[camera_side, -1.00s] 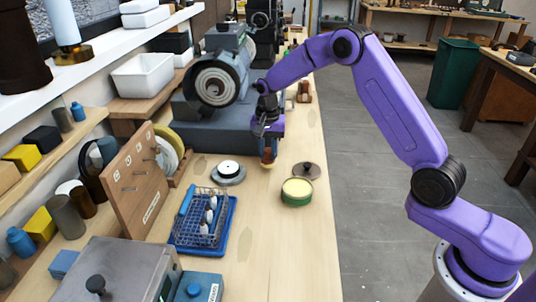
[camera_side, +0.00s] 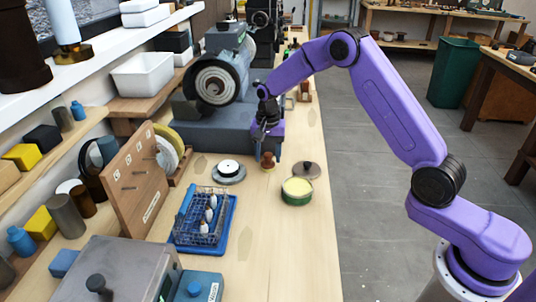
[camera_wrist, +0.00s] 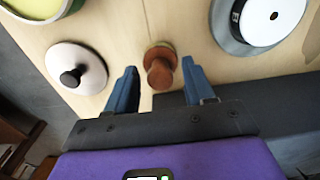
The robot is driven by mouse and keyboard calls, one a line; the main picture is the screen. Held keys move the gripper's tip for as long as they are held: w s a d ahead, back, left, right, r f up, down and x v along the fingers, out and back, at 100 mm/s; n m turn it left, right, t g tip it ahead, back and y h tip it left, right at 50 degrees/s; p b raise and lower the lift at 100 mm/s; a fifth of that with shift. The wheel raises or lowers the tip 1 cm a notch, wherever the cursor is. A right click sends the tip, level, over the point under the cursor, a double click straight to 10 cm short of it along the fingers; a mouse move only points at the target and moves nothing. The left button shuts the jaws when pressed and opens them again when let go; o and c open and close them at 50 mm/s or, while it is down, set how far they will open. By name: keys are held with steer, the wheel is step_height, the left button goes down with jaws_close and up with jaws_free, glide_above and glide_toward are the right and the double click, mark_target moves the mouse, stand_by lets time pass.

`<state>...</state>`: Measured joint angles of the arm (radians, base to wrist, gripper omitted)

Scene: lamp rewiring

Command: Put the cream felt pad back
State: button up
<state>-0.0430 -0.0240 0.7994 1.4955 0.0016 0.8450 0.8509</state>
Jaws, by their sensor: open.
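My gripper (camera_side: 266,134) is open and empty above the bench in front of the grinder. A small brown wooden knob-like piece (camera_side: 267,160) stands upright below it. In the wrist view this piece (camera_wrist: 160,68) shows between the blue fingers (camera_wrist: 159,74), apart from both. A flat off-white disc with a small hole (camera_side: 228,165) lies on a round grey base (camera_side: 229,178); it also shows in the wrist view (camera_wrist: 262,18). It may be the cream felt pad, but I cannot tell. Pale and yellow discs (camera_side: 168,150) stand behind the wooden peg board (camera_side: 133,185).
A green tin with pale yellow contents (camera_side: 297,187) stands open at right, its knobbed lid (camera_side: 306,170) beside it. A blue tray (camera_side: 225,238) with a wire basket is nearer. The grinder (camera_side: 215,85) stands behind. The bench's front right is clear.

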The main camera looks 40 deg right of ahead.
mark_target(268, 154)
step_height(268, 154, up, 12)
steer(key=s+a+r+n, duration=0.2)
steer(key=s+a+n, duration=0.3)
steer(key=s+a, duration=0.15)
steer(key=s+n, duration=1)
steer(key=s, duration=1.3)
steer(key=s+d+f+n, duration=0.1)
steer(key=s+d+n, duration=0.1)
steer(key=s, duration=0.4)
steer(key=s+d+n, duration=0.2)
steer(key=s+n, duration=0.2)
steer(key=s, duration=0.2)
steer(key=shift+d+f+n, duration=0.3)
steer(key=shift+d+f, duration=0.05)
steer(key=shift+d, duration=0.05)
